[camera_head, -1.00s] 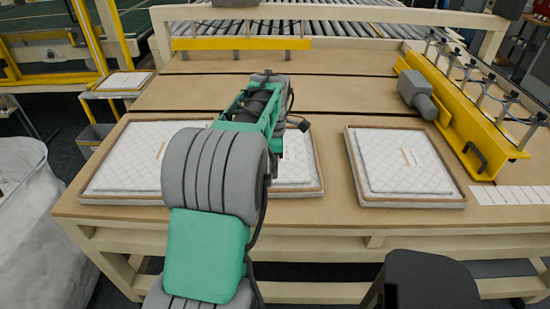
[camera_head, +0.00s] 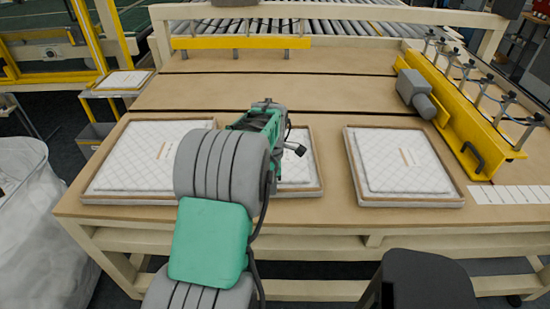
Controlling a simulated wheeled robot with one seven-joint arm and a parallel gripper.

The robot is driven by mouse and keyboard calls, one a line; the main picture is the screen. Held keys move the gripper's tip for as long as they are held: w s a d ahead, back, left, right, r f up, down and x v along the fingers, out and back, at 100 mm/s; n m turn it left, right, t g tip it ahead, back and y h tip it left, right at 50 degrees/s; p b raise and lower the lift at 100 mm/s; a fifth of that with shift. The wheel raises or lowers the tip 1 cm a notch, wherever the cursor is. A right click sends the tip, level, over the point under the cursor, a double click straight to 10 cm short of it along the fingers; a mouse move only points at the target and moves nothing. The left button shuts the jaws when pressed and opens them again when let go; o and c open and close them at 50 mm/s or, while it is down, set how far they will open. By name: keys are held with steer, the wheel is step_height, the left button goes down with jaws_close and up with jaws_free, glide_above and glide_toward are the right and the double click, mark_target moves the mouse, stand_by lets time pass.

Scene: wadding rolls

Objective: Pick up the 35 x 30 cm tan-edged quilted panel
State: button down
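Pale quilted panels with tan edges lie flat on the brown worktable (camera_head: 330,92). The right panel (camera_head: 405,165) shows whole, with a small tan label on it. The left panel (camera_head: 140,160) shows its left part, and my arm covers the rest. A further quilted strip with a tan right edge (camera_head: 301,172) shows just right of my arm. I cannot tell which panel is the 35 x 30 cm one. My arm reaches over the table between the left and right panels.
A yellow rail (camera_head: 470,125) with a grey motor (camera_head: 415,92) and several rods borders the right side. A yellow bar (camera_head: 240,43) and a roller conveyor (camera_head: 320,27) are at the back. White paper strips (camera_head: 510,194) lie at right. A white bag (camera_head: 35,230) stands at left.

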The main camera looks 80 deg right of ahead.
steer(key=shift+r, duration=0.1)
stand_by(0.6)
steer(key=shift+r, duration=0.25)
step_height(320, 180, up, 2)
steer(key=shift+d+r, duration=0.1)
steer(key=s+a+r+b, duration=0.3)
steer(key=s+a+r, duration=0.5)
steer(key=a+r, duration=0.2)
steer(key=shift+a+r, duration=0.15)
steer(key=shift+a, duration=0.65)
steer(key=c, duration=2.1)
jaws_free()
steer(key=shift+s, duration=0.1)
jaws_close()
